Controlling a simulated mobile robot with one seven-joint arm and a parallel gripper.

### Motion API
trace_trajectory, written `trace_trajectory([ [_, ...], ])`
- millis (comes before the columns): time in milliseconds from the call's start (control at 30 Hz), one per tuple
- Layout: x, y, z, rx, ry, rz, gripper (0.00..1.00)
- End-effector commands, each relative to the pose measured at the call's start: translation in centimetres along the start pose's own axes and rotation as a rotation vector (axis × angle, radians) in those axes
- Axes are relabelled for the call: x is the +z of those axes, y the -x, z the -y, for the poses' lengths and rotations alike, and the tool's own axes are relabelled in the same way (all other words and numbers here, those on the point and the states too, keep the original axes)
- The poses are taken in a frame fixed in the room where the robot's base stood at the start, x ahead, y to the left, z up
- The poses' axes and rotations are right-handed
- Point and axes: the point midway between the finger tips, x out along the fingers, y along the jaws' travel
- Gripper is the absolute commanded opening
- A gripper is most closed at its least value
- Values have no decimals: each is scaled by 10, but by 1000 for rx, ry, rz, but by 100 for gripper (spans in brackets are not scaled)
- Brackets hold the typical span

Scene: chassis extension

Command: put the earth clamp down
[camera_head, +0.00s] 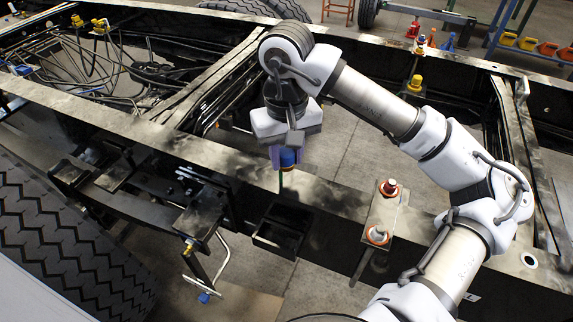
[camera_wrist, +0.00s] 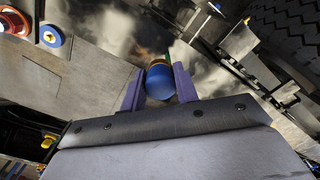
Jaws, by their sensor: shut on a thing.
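The earth clamp (camera_head: 288,157) shows as a blue rounded part between the purple fingers of my gripper (camera_head: 283,158), with a thin greenish part below it. In the wrist view, the blue rounded end of the clamp (camera_wrist: 160,84) sits between both fingers of my gripper (camera_wrist: 158,80), with a yellowish band behind it. My gripper is shut on it.
A plate with red and orange ring-shaped parts (camera_head: 392,212) stands right of the gripper. An open black box (camera_head: 283,230) hangs on the rail's near side. A large tyre (camera_head: 65,250) fills the lower left. Yellow-capped fittings (camera_head: 415,84) stand further back.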

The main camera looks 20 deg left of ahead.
Motion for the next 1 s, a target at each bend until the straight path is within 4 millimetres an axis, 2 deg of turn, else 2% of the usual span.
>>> trace_trajectory([
  [200, 1, -31, 0, -4, 0, 3, 0],
  [300, 1, -39, 0, -3, 2, 2, 0],
  [767, 0, -45, 0, -1, 1, 1, 0],
  [800, 0, -44, 0, -1, 1, 1, 35],
  [933, 0, -43, 0, -1, 1, 1, 52],
  [1000, 0, -43, 0, -1, 1, 1, 52],
])
